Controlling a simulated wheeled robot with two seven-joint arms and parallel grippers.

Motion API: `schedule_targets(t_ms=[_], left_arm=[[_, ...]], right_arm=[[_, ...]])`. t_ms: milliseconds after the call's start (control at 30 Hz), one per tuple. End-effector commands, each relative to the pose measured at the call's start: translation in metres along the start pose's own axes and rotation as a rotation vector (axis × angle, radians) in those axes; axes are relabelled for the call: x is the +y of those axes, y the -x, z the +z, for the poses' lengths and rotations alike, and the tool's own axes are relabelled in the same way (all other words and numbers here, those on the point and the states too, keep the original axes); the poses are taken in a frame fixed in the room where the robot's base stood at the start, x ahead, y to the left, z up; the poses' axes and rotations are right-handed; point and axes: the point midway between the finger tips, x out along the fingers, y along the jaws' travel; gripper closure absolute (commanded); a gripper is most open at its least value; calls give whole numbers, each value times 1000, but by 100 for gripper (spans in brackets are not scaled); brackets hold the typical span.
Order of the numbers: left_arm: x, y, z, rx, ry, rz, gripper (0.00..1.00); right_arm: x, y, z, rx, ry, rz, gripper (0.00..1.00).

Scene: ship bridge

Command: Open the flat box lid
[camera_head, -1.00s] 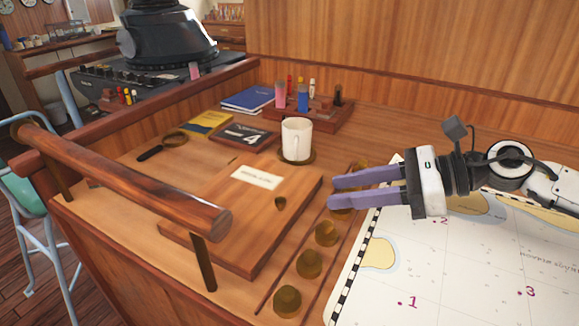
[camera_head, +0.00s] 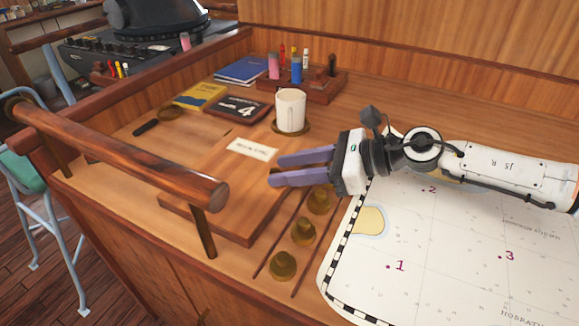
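The flat box (camera_head: 205,190) is a low wooden case with a closed wooden lid and a pale label (camera_head: 252,149) on top. It lies on the desk in the middle of the head view. My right gripper (camera_head: 275,170) has two purple fingers that point left, with a gap between them. The fingertips show over the right part of the lid, and nothing is between them. Whether they touch the lid I cannot tell. The small dark catch on the lid is hidden behind the fingers. My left gripper is out of view.
A wooden rail (camera_head: 120,155) runs along the left front of the desk. A white mug (camera_head: 291,109) stands behind the box.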

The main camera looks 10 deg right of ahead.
Motion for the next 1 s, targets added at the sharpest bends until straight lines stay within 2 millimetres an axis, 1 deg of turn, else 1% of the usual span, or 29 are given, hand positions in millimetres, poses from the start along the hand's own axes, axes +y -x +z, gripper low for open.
schedule_targets(t_ms=[33,67,200,267,467,633,767,1000], left_arm=[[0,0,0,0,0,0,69],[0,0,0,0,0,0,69],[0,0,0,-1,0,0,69],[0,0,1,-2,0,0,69],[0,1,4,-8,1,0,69],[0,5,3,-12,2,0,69],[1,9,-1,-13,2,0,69],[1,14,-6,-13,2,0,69]], right_arm=[[0,0,0,0,0,0,64],[0,0,0,0,0,0,68],[0,0,0,0,0,0,91],[0,0,0,0,0,0,100],[0,1,0,1,0,1,100],[0,2,7,22,-1,3,100],[-1,5,19,67,-5,4,100],[-4,7,54,221,-30,15,100]])
